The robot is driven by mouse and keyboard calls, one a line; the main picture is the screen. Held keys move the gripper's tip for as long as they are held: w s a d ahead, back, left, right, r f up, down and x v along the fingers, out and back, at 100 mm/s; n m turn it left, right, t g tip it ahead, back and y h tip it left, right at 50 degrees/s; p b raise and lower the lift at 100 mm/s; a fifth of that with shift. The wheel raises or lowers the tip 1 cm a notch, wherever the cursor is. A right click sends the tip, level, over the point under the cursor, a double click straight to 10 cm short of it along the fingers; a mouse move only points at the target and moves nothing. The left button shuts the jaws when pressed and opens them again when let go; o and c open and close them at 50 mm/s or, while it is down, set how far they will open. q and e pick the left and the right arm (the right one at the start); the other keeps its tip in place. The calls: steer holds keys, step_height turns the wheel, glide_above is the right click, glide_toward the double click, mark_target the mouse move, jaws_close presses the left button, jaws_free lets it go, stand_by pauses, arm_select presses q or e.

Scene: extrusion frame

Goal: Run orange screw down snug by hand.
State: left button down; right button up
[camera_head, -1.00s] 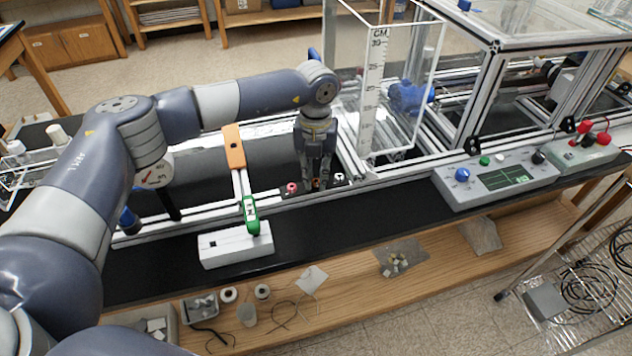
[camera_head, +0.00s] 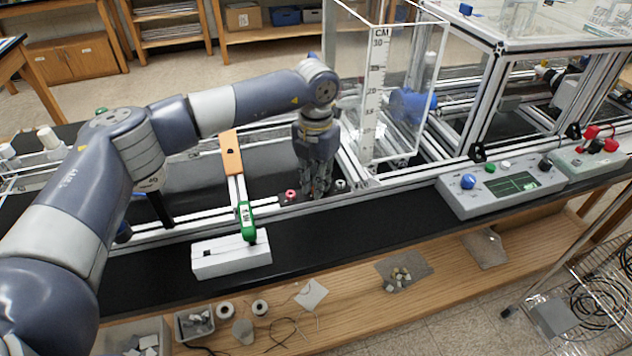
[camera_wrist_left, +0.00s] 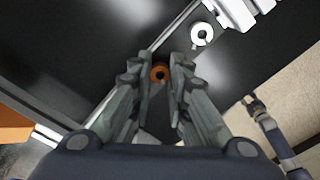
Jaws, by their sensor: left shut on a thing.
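The orange screw (camera_wrist_left: 160,73) shows in the left wrist view between the fingertips of my left gripper (camera_wrist_left: 161,77). The gripper points down at it and is shut on it. In the head view my left gripper (camera_head: 318,191) stands over the black strip along the frame's front rail. Its fingers hide the orange screw there, and I cannot tell how far the screw is seated. A red screw (camera_head: 291,195) stands just left of the fingers and a white screw (camera_head: 340,184) just right. The white screw also shows in the wrist view (camera_wrist_left: 202,34). My right gripper is out of view.
A green-handled tool (camera_head: 246,221) leans over a white block (camera_head: 231,259) to the left. An orange block (camera_head: 231,152) lies on a rail behind it. A clear box with a scale (camera_head: 374,95) stands close right of my arm. A control panel (camera_head: 503,185) is farther right.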

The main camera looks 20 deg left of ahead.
arm_select(q)
steer(key=shift+w+r, duration=0.1)
steer(key=shift+r, duration=0.1)
steer(key=c, duration=1.5)
jaws_free()
steer(key=shift+f, duration=0.1)
step_height(320, 180, up, 12)
steer(key=shift+r, duration=0.1)
